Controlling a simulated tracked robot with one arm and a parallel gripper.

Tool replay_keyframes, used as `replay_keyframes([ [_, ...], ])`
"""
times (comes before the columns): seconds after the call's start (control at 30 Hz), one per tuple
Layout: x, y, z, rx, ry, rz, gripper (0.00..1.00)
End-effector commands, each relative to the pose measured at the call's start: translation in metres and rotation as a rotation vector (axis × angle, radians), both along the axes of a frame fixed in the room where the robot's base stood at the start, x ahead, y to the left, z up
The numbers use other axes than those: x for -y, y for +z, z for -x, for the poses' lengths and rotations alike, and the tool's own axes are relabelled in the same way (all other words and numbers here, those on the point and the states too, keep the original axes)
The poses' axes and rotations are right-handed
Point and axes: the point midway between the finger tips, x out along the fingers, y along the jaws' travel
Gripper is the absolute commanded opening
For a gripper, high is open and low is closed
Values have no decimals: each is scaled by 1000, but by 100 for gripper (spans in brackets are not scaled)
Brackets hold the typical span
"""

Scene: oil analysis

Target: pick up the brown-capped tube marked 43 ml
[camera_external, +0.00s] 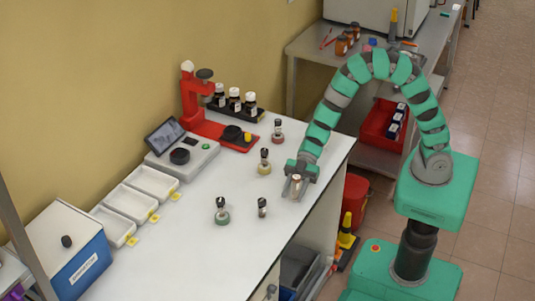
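My gripper (296,187) points down at the right edge of the white bench, with its fingers on either side of a small pale, brownish thing (297,182). This may be the brown-capped tube; I cannot tell whether the fingers touch it. No 43 ml mark is readable. Small dark-capped tubes stand on the bench: one on a green base (222,212), one without a coloured base (262,207), one on a yellowish base (264,162) and one on a reddish base (278,132).
The white bench (215,260) is clear at the front. White trays (115,225), a scale with a screen (180,155) and a red stand (195,95) line the wall side. A rack of dark bottles (235,103) stands at the back. A blue box (80,265) is at left.

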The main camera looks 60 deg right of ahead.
Motion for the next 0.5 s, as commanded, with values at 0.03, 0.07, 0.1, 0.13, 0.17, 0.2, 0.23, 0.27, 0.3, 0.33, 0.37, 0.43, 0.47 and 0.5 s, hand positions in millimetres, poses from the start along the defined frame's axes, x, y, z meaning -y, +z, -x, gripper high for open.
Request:
replay_keyframes([
  [0.03,0,0,0,0,0,0,23],
  [0.07,0,0,0,0,0,0,14],
  [0.1,0,0,0,0,0,0,3],
  [0.13,0,0,0,0,0,0,2],
  [0.17,0,0,0,0,0,0,2],
  [0.2,0,0,0,0,0,0,2],
  [0.23,0,0,0,0,0,0,2],
  [0.27,0,0,0,0,0,0,2],
  [0.3,0,0,0,0,0,0,2],
  [0.33,0,0,0,0,0,0,2],
  [0.37,0,0,0,0,0,0,2],
  [0.43,0,1,0,0,0,0,2],
  [0.47,0,1,0,0,0,0,2],
  [0.5,0,2,0,0,0,0,2],
])
